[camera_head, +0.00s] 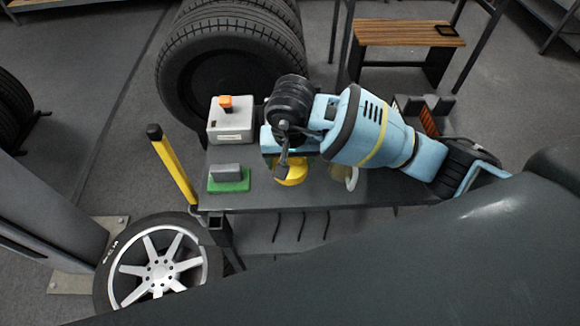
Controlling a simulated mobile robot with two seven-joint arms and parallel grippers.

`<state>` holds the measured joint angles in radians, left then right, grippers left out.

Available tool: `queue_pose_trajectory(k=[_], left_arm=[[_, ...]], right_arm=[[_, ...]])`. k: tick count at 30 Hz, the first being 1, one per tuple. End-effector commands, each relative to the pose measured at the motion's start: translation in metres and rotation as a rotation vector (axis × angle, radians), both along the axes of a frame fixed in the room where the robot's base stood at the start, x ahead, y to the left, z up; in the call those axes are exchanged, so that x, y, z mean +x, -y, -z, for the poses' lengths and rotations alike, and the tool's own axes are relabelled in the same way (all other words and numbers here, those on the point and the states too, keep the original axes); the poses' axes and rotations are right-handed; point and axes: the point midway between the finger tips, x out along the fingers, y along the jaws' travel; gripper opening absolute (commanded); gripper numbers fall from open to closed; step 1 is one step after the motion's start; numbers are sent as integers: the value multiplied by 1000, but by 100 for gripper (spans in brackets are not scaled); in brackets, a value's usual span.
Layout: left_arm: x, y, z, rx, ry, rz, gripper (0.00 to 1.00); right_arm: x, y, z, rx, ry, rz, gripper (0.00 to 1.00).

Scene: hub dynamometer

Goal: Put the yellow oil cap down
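The yellow oil cap (295,174) is over the middle of the dark bench (262,198). My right arm comes in from the right, and its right gripper (283,169) points down at the cap. One grey finger lies across the cap's near left side; the other finger is hidden. The gripper looks shut on the cap. I cannot tell whether the cap touches the bench top. My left gripper is not in view.
A green tray with a grey block (228,178) and a grey box with an orange switch (230,119) stand left of the cap. A pale ring-shaped item (351,179) is to its right. A yellow post (173,166) rises at the bench's left edge. Large tyres (185,55) stand behind.

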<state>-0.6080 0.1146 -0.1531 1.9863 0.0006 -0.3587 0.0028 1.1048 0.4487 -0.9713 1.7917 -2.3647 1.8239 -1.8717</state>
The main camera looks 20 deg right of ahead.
Motion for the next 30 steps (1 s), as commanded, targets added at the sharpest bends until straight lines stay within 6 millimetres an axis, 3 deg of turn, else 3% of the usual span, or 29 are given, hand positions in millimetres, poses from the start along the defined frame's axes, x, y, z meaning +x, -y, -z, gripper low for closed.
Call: queue_pose_trajectory(k=[7, 21, 22, 26, 30], left_arm=[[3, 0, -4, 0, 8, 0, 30], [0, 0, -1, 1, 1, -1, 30], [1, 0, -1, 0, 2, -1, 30], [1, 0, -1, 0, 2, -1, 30], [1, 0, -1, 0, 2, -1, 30]], right_arm=[[0, 0, 32, 1, 0, 1, 47], [0, 0, 39, 0, 1, 1, 47], [0, 0, 39, 0, 1, 1, 73], [0, 0, 38, 0, 2, 1, 90], [0, 0, 38, 0, 2, 1, 92]])
